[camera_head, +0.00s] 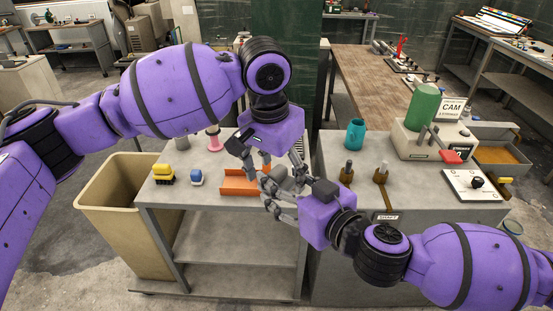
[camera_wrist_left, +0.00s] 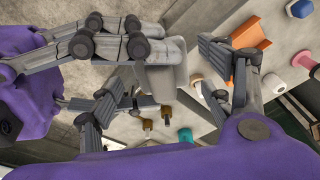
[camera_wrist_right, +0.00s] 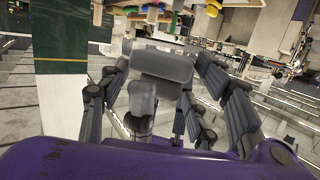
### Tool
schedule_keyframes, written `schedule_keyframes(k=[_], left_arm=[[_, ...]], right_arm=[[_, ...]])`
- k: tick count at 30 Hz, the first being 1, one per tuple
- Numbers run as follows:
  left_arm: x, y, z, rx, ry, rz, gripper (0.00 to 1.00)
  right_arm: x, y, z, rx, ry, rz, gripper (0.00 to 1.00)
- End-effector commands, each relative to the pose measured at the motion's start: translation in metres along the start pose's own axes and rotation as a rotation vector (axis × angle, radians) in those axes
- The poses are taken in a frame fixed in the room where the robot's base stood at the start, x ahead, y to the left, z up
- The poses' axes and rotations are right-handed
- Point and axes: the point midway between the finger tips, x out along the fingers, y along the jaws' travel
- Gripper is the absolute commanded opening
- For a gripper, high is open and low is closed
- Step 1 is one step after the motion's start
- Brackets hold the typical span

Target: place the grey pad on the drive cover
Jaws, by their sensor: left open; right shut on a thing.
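The grey pad (camera_wrist_left: 170,82) is held between the fingers of my right gripper (camera_head: 276,193). It shows as a pale grey block in the left wrist view and seems to show in the right wrist view (camera_wrist_right: 142,99); the fingers mostly hide it in the head view. My left gripper (camera_head: 257,171) is open, close against the right one, with its fingers spread on either side of the pad. I cannot tell whether they touch it. Which surface is the drive cover I cannot tell for certain.
Below the grippers, a grey bench (camera_head: 168,196) holds an orange tray (camera_head: 237,187), a yellow item (camera_head: 164,174) and a blue item (camera_head: 196,178). The cabinet to its right holds a teal cup (camera_head: 355,134), brown-based fittings (camera_head: 381,173) and a green-topped machine (camera_head: 424,107). A beige bin (camera_head: 118,214) stands left.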

Motion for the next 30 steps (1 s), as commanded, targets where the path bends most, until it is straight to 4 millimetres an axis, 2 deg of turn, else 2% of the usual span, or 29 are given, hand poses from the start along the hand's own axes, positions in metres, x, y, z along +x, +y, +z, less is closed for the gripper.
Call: schedule_keyframes(k=[11,22,23,27,30], left_arm=[[0.0056,0.0003,-0.0002,0.001,0.001,0.000,0.73],[0.0053,0.0012,-0.0001,0.002,0.001,0.002,0.25],[0.0052,0.0014,-0.0002,0.002,0.001,0.002,0.21],[0.0051,0.0012,-0.0002,0.002,0.001,0.002,0.20],[0.0051,0.0008,-0.0003,0.001,0.001,0.001,0.20]], right_arm=[[-0.0001,-0.0001,-0.0005,0.000,0.001,0.000,0.31],[0.0001,-0.0001,-0.0006,0.000,0.001,0.000,0.31],[0.0001,-0.0001,-0.0006,0.000,0.001,0.000,0.61],[0.0001,-0.0001,-0.0006,0.000,0.001,0.000,0.79],[0.0000,-0.0001,-0.0005,0.000,0.001,0.000,0.79]])
